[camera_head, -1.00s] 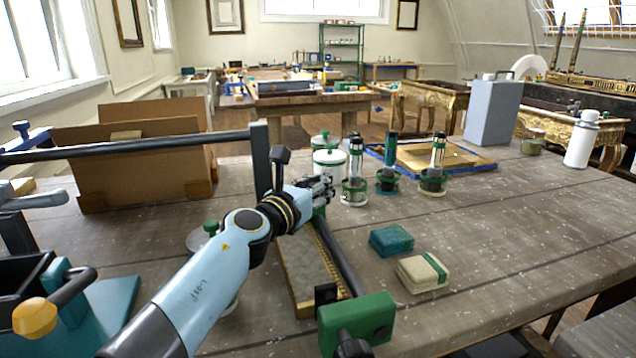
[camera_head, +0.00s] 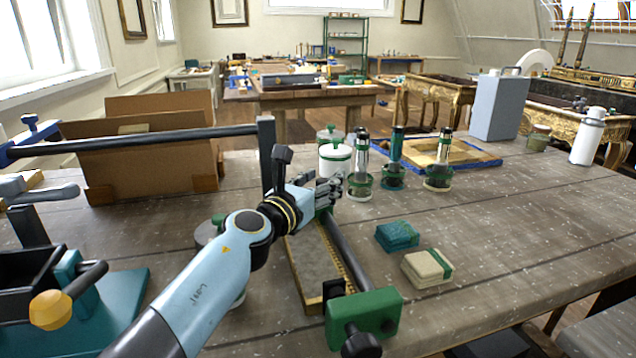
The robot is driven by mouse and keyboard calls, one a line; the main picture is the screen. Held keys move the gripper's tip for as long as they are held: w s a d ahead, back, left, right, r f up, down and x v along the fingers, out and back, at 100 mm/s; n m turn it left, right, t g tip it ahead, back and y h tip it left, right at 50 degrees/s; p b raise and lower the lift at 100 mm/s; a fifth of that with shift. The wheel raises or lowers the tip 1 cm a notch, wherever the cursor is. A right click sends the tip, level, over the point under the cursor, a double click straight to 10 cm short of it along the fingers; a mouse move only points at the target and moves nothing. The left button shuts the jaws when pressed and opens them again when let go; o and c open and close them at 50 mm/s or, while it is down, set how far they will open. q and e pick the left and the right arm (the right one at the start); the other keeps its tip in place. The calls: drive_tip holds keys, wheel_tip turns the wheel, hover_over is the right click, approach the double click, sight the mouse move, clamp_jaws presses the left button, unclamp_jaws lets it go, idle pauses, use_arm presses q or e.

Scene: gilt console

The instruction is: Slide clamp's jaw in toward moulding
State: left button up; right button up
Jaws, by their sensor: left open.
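A clamp lies on the table in front of me. Its dark bar (camera_head: 345,252) runs from beneath my left gripper toward the near side, to a green jaw block (camera_head: 383,308) with a black screw handle. The moulding (camera_head: 312,262), a grey-topped strip with gilt edges, lies along the left of the bar. A small black pad stands at its near end. My left gripper (camera_head: 328,190) is open over the far end of the clamp and hides what is beneath it. I cannot tell whether it touches the clamp. My right gripper is not in view.
Teal (camera_head: 397,236) and cream (camera_head: 427,267) stacked pads lie right of the clamp. Green-lidded jars (camera_head: 334,162) and green-based tools (camera_head: 438,172) stand behind my gripper. A long dark bar (camera_head: 160,140) crosses the left, before a cardboard box (camera_head: 150,168).

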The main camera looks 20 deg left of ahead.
use_arm(q)
drive_tip(key=s, duration=0.4)
drive_tip(key=s+a, duration=0.1)
drive_tip(key=s, duration=0.3)
drive_tip(key=s+a, duration=0.1)
drive_tip(key=s, duration=0.3)
drive_tip(key=shift+a, duration=0.2)
drive_tip(key=shift+w, duration=0.1)
drive_tip(key=shift+w+d+f+b, duration=0.1)
drive_tip(key=shift+w+d+b, duration=0.35)
drive_tip(key=shift+b, duration=0.8)
drive_tip(key=shift+w, duration=0.35)
drive_tip(key=w, duration=0.3)
drive_tip(key=w+d, duration=0.1)
drive_tip(key=w, duration=0.2)
drive_tip(key=w+d+b, duration=0.1)
drive_tip(key=w, duration=0.3)
drive_tip(key=shift+w, duration=0.1)
drive_tip(key=shift+r, duration=0.2)
drive_tip(key=shift+c, duration=0.3)
